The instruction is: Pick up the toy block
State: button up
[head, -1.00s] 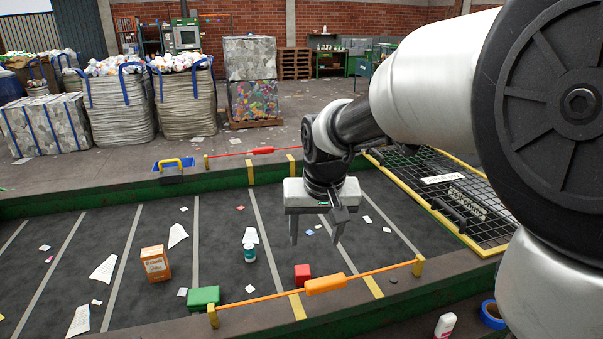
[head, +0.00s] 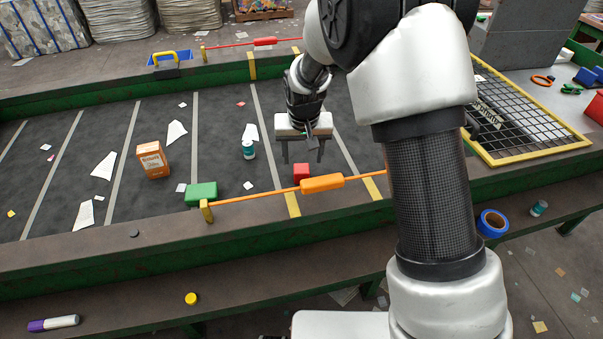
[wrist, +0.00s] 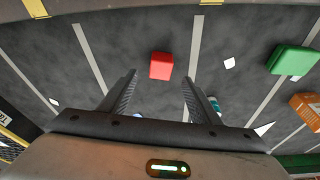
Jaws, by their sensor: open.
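A red toy block (head: 301,172) lies on the dark belt, just behind the orange handle on the cord. It also shows in the wrist view (wrist: 161,66), ahead of my fingers and in line with the space between them. My gripper (head: 303,158) is open and empty, pointing down over the belt near the red block. In the wrist view the two fingers (wrist: 164,75) stand apart, and neither appears to touch the block. A green block (head: 201,194) lies further left on the belt, outside my fingers.
An orange carton (head: 153,160) and a small teal-and-white bottle (head: 248,149) stand on the belt with scattered paper scraps. An orange handle (head: 322,184) on a cord runs along the near edge. A yellow-framed mesh (head: 515,120) lies to the right. Blue tape (head: 491,223) lies at the lower right.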

aim_at(302, 168)
jog(key=shift+w+x, duration=0.1)
jog(key=shift+x, duration=1.5)
jog(key=shift+w+x, duration=0.15)
jog(key=shift+x, duration=1.4)
jog(key=shift+a, duration=0.1)
jog(key=shift+r, duration=0.1)
jog(key=c, duration=1.1)
